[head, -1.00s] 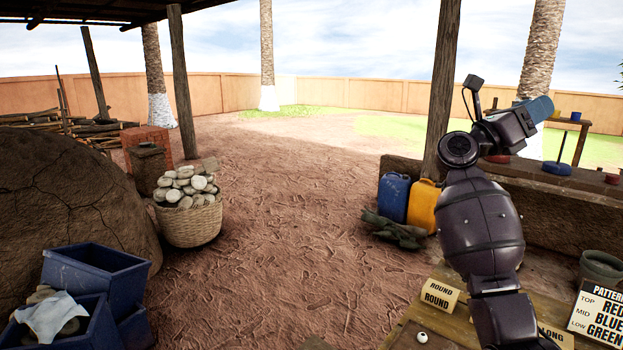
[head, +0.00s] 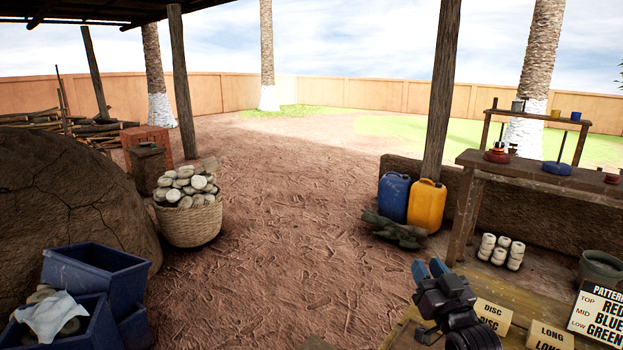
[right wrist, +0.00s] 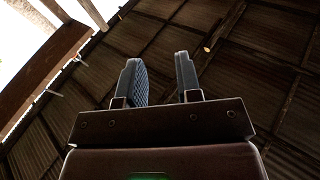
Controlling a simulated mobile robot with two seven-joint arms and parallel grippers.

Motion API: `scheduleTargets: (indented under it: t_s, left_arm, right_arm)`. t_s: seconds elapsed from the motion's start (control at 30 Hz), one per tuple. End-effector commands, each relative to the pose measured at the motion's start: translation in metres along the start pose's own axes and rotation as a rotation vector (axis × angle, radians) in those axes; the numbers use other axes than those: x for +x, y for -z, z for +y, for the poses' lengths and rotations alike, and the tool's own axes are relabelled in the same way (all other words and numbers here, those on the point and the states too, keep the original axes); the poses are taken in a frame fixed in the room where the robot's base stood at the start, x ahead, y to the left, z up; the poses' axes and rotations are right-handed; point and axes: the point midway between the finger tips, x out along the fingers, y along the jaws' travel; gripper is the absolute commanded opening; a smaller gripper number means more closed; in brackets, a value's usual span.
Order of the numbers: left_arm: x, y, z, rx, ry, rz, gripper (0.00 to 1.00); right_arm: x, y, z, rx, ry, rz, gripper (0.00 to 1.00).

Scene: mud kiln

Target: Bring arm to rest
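My right gripper (head: 429,268) is low in the head view, over the left part of the wooden table with the signs, fingers pointing up. In the right wrist view its two blue-grey fingers (right wrist: 161,80) stand apart with nothing between them, and the roof beams show behind. My left gripper is not in view.
The sign table (head: 402,328) holds a disc sign (head: 492,316), a long sign (head: 549,337) and a pattern board (head: 598,315). Blue (head: 394,197) and yellow (head: 426,206) jerrycans stand beyond it. A workbench (head: 530,172) is at right. Open ground lies in the middle.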

Motion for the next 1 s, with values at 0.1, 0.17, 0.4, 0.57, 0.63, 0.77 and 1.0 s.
scheduleTargets:
  t_s: [0.1,0.17,0.4,0.57,0.63,0.77,1.0]
  left_arm:
    - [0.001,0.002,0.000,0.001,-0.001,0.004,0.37]
    - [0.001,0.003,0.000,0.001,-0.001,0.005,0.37]
    - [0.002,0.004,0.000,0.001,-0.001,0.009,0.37]
    - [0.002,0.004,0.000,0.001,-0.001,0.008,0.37]
    - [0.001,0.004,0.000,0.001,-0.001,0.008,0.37]
    - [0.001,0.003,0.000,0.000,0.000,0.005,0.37]
    - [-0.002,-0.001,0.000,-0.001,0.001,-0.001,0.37]
  right_arm:
    - [-0.050,-0.054,0.004,-0.082,-0.033,-0.168,0.32]
    - [-0.075,-0.077,0.006,-0.115,-0.047,-0.240,0.32]
    - [-0.181,-0.146,0.008,-0.175,-0.093,-0.472,0.32]
    - [-0.256,-0.180,0.006,-0.159,-0.117,-0.599,0.32]
    - [-0.287,-0.193,0.004,-0.146,-0.129,-0.654,0.32]
    - [-0.334,-0.209,0.004,-0.130,-0.150,-0.735,0.32]
    - [-0.366,-0.218,0.005,-0.120,-0.167,-0.791,0.32]
